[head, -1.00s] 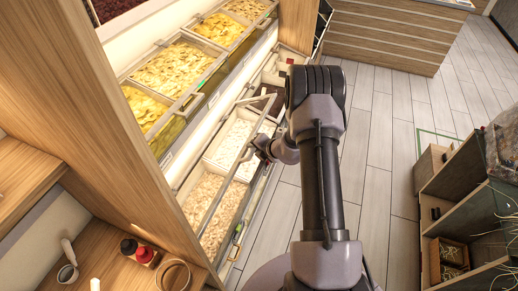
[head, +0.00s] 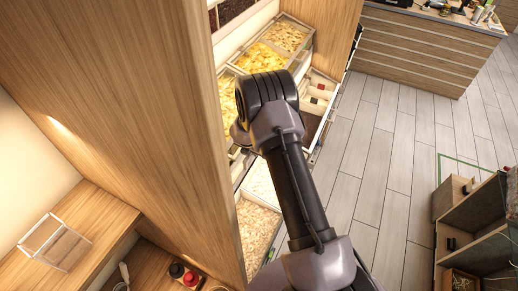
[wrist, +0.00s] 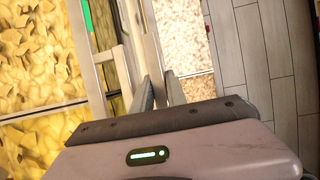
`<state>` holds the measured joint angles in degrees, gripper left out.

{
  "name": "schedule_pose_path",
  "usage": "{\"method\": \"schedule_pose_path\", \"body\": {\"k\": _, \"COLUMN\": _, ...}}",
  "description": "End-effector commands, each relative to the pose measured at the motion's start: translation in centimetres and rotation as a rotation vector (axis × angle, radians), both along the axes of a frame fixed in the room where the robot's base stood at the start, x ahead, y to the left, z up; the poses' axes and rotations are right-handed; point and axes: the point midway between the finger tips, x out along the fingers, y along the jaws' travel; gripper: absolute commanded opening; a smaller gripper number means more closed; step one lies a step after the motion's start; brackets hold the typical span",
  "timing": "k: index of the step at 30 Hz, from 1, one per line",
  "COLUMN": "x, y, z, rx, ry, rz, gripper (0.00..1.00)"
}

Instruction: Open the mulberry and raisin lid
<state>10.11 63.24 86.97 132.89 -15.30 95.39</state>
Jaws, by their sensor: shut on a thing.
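In the wrist view, the two fingers of my gripper (wrist: 161,92) point up at a pale narrow bar of a clear lid (wrist: 152,50). The bar runs between the fingers, and they are shut on it. No label can be read, so I cannot confirm from print which lid it is. The lower bins, one with white pieces and one with tan pieces (head: 257,222), lie beside the lid in the head view. My arm hides my gripper and most of the lid in the head view.
Upper bins of yellow chips (head: 262,60) stand above the lower row. A tall wooden panel (head: 150,90) is left of my arm. A clear box (head: 55,243) rests on the left shelf. Tiled floor (head: 385,150) is open to the right, before a low shelf unit (head: 480,215).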

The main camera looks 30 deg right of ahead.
Motion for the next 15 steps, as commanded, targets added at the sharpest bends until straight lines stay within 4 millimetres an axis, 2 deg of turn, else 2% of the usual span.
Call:
{"method": "schedule_pose_path", "body": {"k": 1, "x": 0.27, "y": 0.33, "z": 0.55, "rx": 0.002, "ry": 0.0, "rz": 0.001, "gripper": 0.0}}
{"method": "schedule_pose_path", "body": {"k": 11, "x": 1.0, "y": 0.84, "z": 0.38, "rx": 0.003, "ry": -0.002, "rz": 0.0, "gripper": 0.0}}
{"method": "schedule_pose_path", "body": {"k": 12, "x": 1.02, "y": 0.85, "z": 0.39, "rx": 0.003, "ry": -0.002, "rz": -0.001, "gripper": 0.26}}
{"method": "schedule_pose_path", "body": {"k": 13, "x": 1.02, "y": 0.85, "z": 0.39, "rx": 0.003, "ry": -0.002, "rz": -0.001, "gripper": 0.32}}
{"method": "schedule_pose_path", "body": {"k": 15, "x": 0.98, "y": 0.85, "z": 0.36, "rx": 0.003, "ry": -0.002, "rz": 0.0, "gripper": 0.35}}
